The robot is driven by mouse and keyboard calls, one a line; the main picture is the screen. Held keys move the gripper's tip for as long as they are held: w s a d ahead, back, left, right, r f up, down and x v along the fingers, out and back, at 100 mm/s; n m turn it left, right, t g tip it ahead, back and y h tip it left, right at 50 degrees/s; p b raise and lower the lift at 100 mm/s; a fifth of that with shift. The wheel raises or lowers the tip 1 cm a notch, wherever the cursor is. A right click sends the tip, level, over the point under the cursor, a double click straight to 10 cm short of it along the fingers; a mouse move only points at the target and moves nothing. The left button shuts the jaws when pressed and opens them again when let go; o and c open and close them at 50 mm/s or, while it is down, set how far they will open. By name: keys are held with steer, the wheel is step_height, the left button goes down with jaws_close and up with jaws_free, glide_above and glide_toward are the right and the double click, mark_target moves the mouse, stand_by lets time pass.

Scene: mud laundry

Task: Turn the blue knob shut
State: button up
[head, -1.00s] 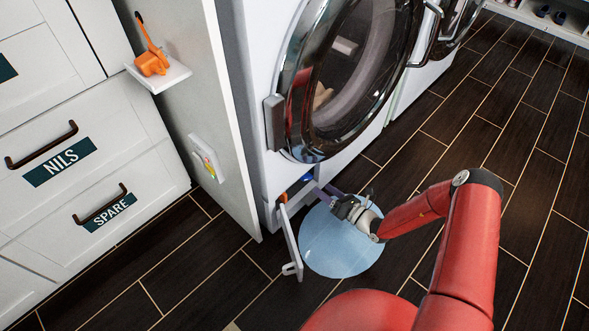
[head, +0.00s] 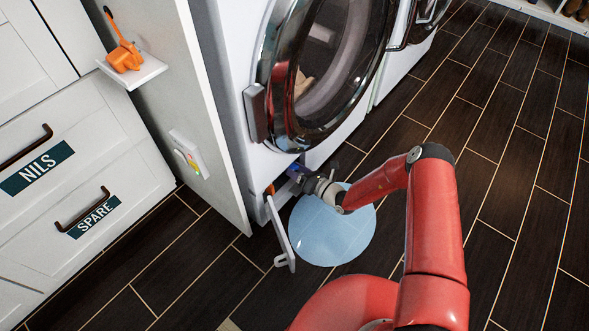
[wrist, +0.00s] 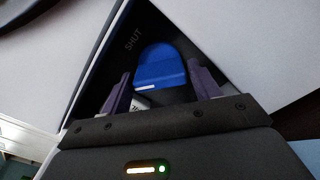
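The blue knob (wrist: 160,66) sits in a dark recess in the wrist view, with a short white mark at its near edge. The word SHUT is printed on the dark panel to the upper left of it. My gripper (wrist: 160,86) is open, with its two purple fingers apart at the left and right of the knob's near end. I cannot tell whether either finger touches it. In the head view my gripper (head: 298,172) is at the low opening under the washer door, and only a bit of blue shows there.
A white flap (head: 281,234) hangs open beside an orange piece (head: 270,190). A pale blue round patch (head: 335,228) lies on the dark floor below my gripper. The washer's round door (head: 325,75) is above. A white side panel (head: 205,120) stands left. Floor to the right is clear.

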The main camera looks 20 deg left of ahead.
steer(key=c, duration=0.6)
steer(key=shift+m, duration=0.3)
steer(key=m+b, duration=0.1)
steer(key=m, duration=0.3)
steer(key=shift+f+m+b, duration=0.1)
steer(key=shift+m+b, duration=0.2)
steer(key=shift+m, duration=0.1)
steer(key=m, duration=0.4)
steer(key=shift+m+b, duration=0.35)
steer(key=shift+m, duration=0.35)
steer(key=o, duration=0.7)
